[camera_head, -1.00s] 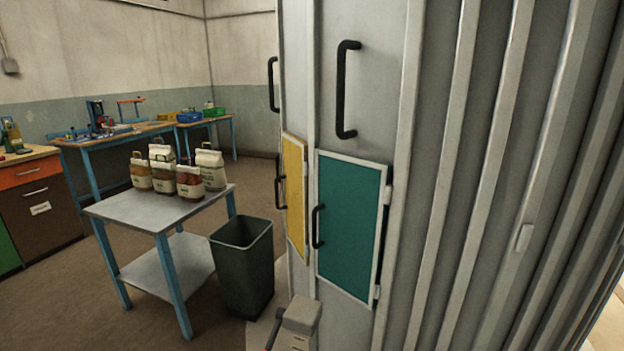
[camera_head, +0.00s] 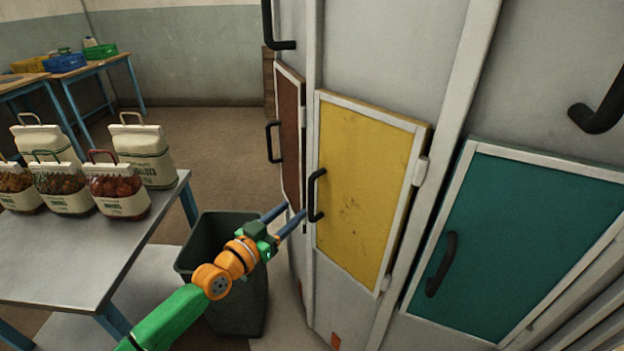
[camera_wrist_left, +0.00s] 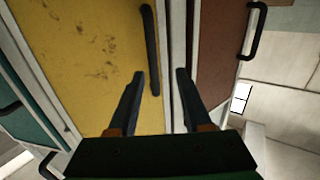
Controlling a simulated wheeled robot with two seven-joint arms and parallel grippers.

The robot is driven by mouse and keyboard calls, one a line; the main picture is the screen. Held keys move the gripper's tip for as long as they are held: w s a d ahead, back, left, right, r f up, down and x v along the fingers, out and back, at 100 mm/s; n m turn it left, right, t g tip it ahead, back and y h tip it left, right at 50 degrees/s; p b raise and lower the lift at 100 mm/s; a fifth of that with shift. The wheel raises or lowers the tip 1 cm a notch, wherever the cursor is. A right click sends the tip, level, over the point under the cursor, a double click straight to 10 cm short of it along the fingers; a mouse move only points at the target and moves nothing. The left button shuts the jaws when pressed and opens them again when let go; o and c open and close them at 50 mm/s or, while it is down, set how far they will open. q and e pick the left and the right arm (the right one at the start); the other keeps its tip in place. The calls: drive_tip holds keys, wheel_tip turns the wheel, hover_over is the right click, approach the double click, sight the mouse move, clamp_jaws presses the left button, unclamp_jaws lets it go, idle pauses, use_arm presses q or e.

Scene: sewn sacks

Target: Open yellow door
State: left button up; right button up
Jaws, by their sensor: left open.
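The yellow door (camera_head: 362,185) is a framed panel in the grey cabinet, with a black handle (camera_head: 314,195) on its left edge and hinges on its right. It looks closed. My left gripper (camera_head: 287,217) is open just left of this handle, its fingers pointing toward the cabinet. In the left wrist view, the yellow door (camera_wrist_left: 85,55) fills the left part and its black handle (camera_wrist_left: 150,50) runs just beyond the left fingertip. My left gripper (camera_wrist_left: 160,75) there has its fingers apart with nothing between them. My right gripper is not in view.
A brown door (camera_head: 291,135) is left of the yellow one and a teal door (camera_head: 515,245) is right of it. A dark bin (camera_head: 240,300) stands below my left arm. A metal table (camera_head: 70,250) with several bagged goods is at left.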

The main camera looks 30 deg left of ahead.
sight(309, 198)
use_arm(q)
drive_tip(key=w, duration=0.2)
drive_tip(key=w+d, duration=0.1)
drive_tip(key=w, duration=0.1)
drive_tip(key=w+r, duration=0.1)
drive_tip(key=w, duration=0.1)
drive_tip(key=shift+w+d+b, duration=0.2)
drive_tip(key=shift+d+b, duration=0.1)
drive_tip(key=shift+b, duration=0.1)
drive_tip(key=shift+w+a, duration=0.1)
drive_tip(key=shift+w, duration=0.3)
drive_tip(key=shift+c, duration=0.4)
clamp_jaws()
